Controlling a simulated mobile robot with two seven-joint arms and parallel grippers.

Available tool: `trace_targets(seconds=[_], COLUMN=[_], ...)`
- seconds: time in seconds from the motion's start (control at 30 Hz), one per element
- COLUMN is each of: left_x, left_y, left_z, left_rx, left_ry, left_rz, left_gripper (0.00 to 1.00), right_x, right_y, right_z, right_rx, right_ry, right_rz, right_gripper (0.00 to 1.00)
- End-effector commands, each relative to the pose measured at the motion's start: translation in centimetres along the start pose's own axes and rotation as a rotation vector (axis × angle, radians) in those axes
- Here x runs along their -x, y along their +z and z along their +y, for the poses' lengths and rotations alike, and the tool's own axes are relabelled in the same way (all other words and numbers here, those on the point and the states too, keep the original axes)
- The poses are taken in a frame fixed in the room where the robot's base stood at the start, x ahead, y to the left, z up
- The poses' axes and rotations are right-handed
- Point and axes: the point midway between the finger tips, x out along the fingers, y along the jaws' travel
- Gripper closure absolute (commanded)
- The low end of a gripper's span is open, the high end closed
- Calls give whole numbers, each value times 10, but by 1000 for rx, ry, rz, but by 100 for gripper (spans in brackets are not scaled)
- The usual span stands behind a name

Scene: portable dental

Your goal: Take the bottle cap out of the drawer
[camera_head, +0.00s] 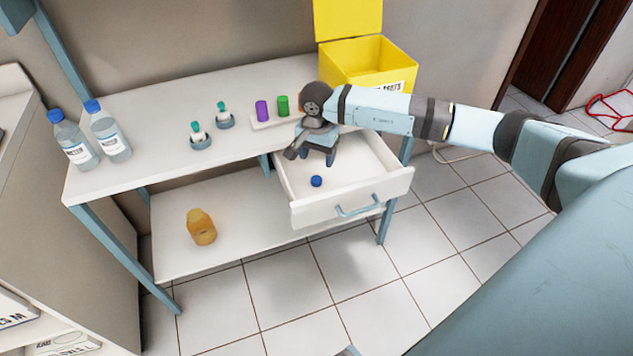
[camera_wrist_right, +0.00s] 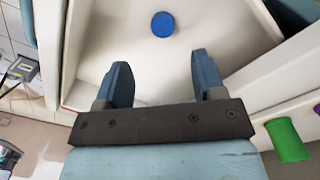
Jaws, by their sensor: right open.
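The blue bottle cap (camera_head: 316,181) lies on the floor of the open white drawer (camera_head: 384,190), toward its front left. It also shows in the right wrist view (camera_wrist_right: 163,24), beyond my fingertips and between their lines. My right gripper (camera_head: 318,158) is above the drawer, behind the cap. In the right wrist view my right gripper (camera_wrist_right: 161,75) is open and empty, with its two blue fingers apart and not touching the cap. My left gripper is not in view.
The white table (camera_head: 160,132) carries two blue-capped bottles (camera_head: 108,132), two small teal-topped items, and purple and green cylinders (camera_head: 283,105). A yellow bin (camera_head: 365,65) stands at the back. An amber bottle (camera_head: 201,227) is on the lower shelf.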

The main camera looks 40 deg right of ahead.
Motion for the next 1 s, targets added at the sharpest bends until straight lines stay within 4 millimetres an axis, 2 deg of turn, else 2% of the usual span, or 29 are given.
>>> trace_targets(seconds=[0.03, 0.1, 0.43, 0.7, 0.93, 0.97, 1.0], left_x=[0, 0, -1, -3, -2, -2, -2], left_y=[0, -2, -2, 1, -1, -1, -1], left_z=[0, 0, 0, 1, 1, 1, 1], left_rx=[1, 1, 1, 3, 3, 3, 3], left_ry=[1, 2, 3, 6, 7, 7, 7], left_rz=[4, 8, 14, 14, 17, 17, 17], left_gripper=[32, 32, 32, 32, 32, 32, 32], right_x=[-11, -21, -44, -82, -84, -84, -84], right_y=[1, 1, 0, -1, -2, -2, -2], right_z=[0, 0, -1, -3, -3, -3, -3], right_rx=[-1, -1, -1, -1, -1, -1, -1], right_ry=[2, 0, -1, -1, -3, -2, -2], right_rz=[-2, -3, -3, -5, -3, -3, -3], right_gripper=[37, 37, 37, 37, 37, 39, 48])
